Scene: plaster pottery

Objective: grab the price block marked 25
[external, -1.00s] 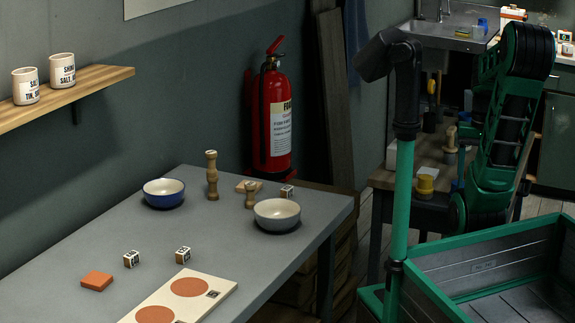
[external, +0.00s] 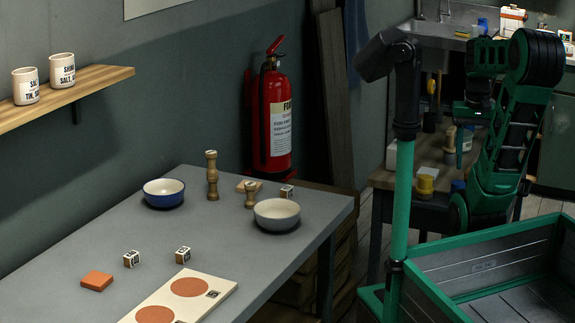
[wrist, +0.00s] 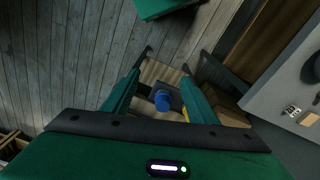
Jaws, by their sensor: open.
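Three small white-and-brown price blocks stand on the grey table: one (external: 131,259) at the front left, one (external: 183,254) near the dotted board, and one (external: 287,191) behind the grey bowl. Their marks are too small to read in the external view. In the wrist view one block (wrist: 291,110) shows at the right edge with dark digits that I cannot read surely. My gripper (wrist: 166,60) is open and empty, pointing down, well away from the blocks. In the external view it hangs right of the table, its fingertips indistinct.
The table (external: 90,240) also holds a blue bowl (external: 164,194), a grey bowl (external: 277,215), turned wooden pieces (external: 212,176), an orange tile (external: 97,281) and a dotted board (external: 222,287). A blue object (wrist: 162,100) shows below, between my fingers. A fire extinguisher (external: 277,110) hangs behind the table.

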